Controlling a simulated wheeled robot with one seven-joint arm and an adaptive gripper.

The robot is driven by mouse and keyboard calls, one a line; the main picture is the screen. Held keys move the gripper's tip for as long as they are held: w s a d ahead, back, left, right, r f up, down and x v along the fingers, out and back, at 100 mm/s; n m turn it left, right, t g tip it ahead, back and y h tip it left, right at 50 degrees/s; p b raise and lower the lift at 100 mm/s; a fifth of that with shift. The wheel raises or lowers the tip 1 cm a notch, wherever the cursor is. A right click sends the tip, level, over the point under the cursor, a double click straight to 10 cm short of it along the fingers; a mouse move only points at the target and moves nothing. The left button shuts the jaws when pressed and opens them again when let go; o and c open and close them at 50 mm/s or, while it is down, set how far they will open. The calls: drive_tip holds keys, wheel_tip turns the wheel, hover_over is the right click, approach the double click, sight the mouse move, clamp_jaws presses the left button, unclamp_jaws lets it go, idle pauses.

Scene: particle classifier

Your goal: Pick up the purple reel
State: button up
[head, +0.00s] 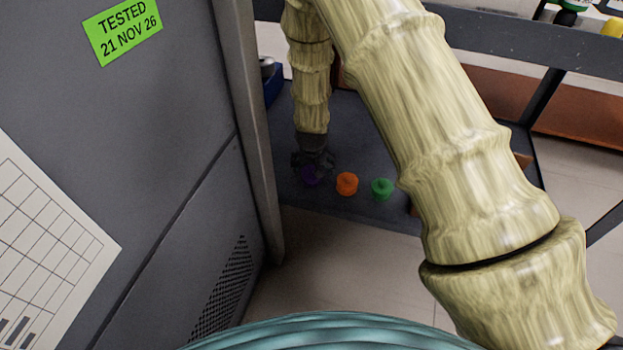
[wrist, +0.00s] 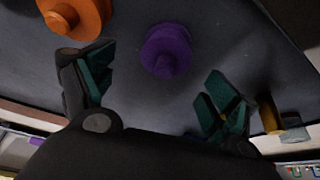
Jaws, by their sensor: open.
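The purple reel (wrist: 167,52) stands on the dark grey shelf surface, with a small knob on its top. In the head view the purple reel (head: 311,175) is partly hidden by my gripper (head: 313,165), which is right at it. In the wrist view my gripper (wrist: 156,95) is open, its green-padded fingers spread to either side. The reel lies between the line of the two fingers, slightly beyond the tips, and neither finger appears to touch it.
An orange reel (head: 347,183) stands just right of the purple one, and a green reel (head: 382,188) farther right. A grey cabinet (head: 170,150) rises close on the left. A blue bin (head: 272,82) sits behind. The dark shelf (head: 310,205) has bare room in front.

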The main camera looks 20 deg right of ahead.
sight(312, 169)
drive_tip(key=shift+a+b+x, duration=0.15)
drive_tip(key=shift+b+x, duration=0.65)
drive_tip(key=shift+x, duration=0.3)
drive_tip(key=shift+a+b+x, duration=0.15)
drive_tip(key=shift+b+x, duration=0.6)
drive_tip(key=shift+x, duration=0.35)
drive_tip(key=shift+w+f, duration=0.3)
drive_tip(key=shift+f, duration=0.2)
drive_tip(key=shift+r, duration=0.1)
drive_tip(key=shift+c, duration=0.5)
drive_tip(key=c, duration=1.1)
